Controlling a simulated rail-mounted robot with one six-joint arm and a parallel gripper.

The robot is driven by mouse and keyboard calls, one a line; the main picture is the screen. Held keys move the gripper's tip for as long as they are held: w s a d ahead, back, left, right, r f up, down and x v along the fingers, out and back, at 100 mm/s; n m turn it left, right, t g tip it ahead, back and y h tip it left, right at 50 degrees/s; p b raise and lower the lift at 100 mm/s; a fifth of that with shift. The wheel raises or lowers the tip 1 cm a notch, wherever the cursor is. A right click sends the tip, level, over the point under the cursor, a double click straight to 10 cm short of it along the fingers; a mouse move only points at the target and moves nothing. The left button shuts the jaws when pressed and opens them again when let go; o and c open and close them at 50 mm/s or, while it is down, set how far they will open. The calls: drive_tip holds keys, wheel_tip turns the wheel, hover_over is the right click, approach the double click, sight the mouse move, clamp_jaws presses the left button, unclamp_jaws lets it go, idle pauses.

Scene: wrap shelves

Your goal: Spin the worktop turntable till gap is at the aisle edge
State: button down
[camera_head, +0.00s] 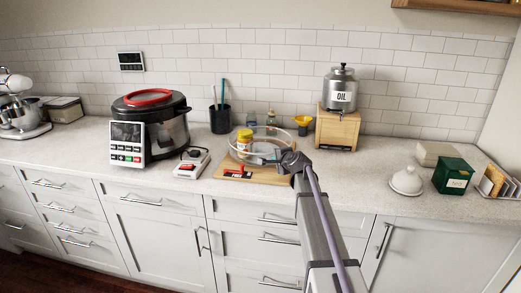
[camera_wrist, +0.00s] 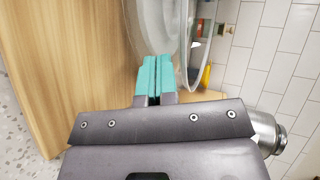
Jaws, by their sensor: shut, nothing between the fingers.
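The turntable (camera_head: 234,150) is a round, clear-walled tray on a wooden board (camera_head: 222,171) on the worktop. A jar with a yellow lid (camera_head: 244,138) stands inside it at the left. My gripper (camera_head: 281,160) is at the front right of the turntable, low beside its rim. In the wrist view my teal fingertips (camera_wrist: 152,66) are together with nothing between them, close to the clear curved wall (camera_wrist: 158,25). I cannot tell whether they touch it. I cannot make out the gap in the wall; my gripper hides part of the front right rim.
A card with a red mark (camera_head: 237,173) lies on the board's front. A small device with a red button (camera_head: 191,164) and a cooker (camera_head: 152,122) stand left. An oil dispenser (camera_head: 341,92) on a wooden stand (camera_head: 337,129) is behind right.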

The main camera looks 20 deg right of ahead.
drive_tip(key=shift+a, duration=0.6)
drive_tip(key=shift+a, duration=0.1)
drive_tip(key=shift+w+a, duration=0.15)
drive_tip(key=shift+a, duration=0.55)
drive_tip(key=shift+w+a, duration=0.15)
drive_tip(key=shift+a, duration=0.5)
drive_tip(key=shift+r, duration=0.1)
drive_tip(key=shift+s+a, duration=0.15)
drive_tip(key=shift+s, duration=0.7)
drive_tip(key=shift+s+a, duration=0.15)
drive_tip(key=shift+s, duration=0.7)
